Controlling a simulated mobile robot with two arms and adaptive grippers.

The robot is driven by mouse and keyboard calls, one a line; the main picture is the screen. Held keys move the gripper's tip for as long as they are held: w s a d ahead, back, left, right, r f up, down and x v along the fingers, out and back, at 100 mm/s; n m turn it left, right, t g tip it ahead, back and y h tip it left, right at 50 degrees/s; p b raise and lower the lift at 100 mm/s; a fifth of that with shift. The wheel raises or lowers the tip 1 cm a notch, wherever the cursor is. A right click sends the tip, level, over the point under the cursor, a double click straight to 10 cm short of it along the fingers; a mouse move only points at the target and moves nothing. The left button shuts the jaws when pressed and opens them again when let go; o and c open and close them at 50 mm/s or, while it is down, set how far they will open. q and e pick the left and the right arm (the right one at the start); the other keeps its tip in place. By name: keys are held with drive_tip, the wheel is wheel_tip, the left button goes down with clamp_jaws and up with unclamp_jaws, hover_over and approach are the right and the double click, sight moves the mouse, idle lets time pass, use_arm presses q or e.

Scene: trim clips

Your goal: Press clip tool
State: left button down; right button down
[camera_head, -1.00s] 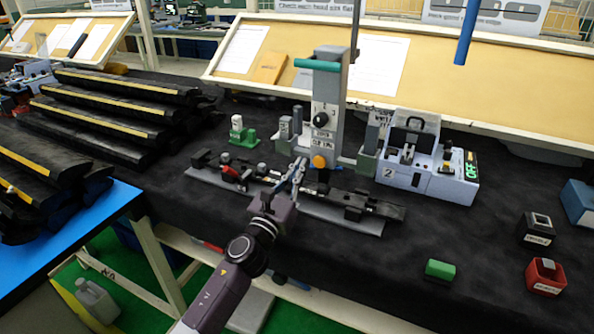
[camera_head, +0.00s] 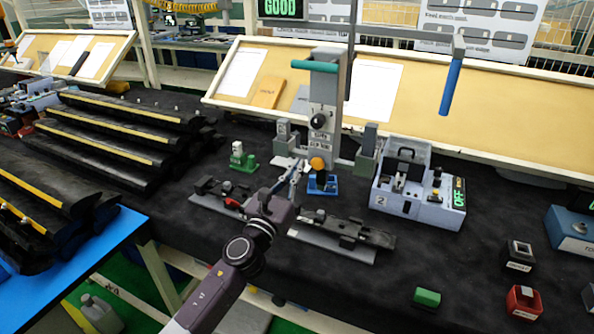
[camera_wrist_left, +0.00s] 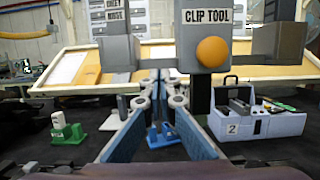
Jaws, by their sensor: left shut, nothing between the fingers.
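The clip tool (camera_head: 324,90) is a grey column with a teal bar on top, a black dial and an orange knob (camera_head: 317,163) low on its front. The knob and the "CLIP TOOL" label show close up, right of centre, in the left wrist view. A small blue part (camera_head: 322,183) shows below the knob. My left gripper (camera_head: 298,170) is shut and empty, its fingertips just left of the knob; they converge in the left wrist view (camera_wrist_left: 158,85). I cannot tell if they touch the tool. My right gripper is not in view.
A black trim piece lies on grey rails (camera_head: 332,246) in front, partly hidden by my left arm. A pale box marked 2 (camera_head: 422,205) stands right. A green clip (camera_head: 240,157) stands left, near stacked black trims (camera_head: 110,145). A blue handle (camera_head: 451,87) hangs at upper right.

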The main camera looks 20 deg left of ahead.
use_arm(q)
wheel_tip(320, 180, up, 12)
drive_tip(key=p, duration=0.9)
drive_tip(key=shift+a+f, duration=0.1)
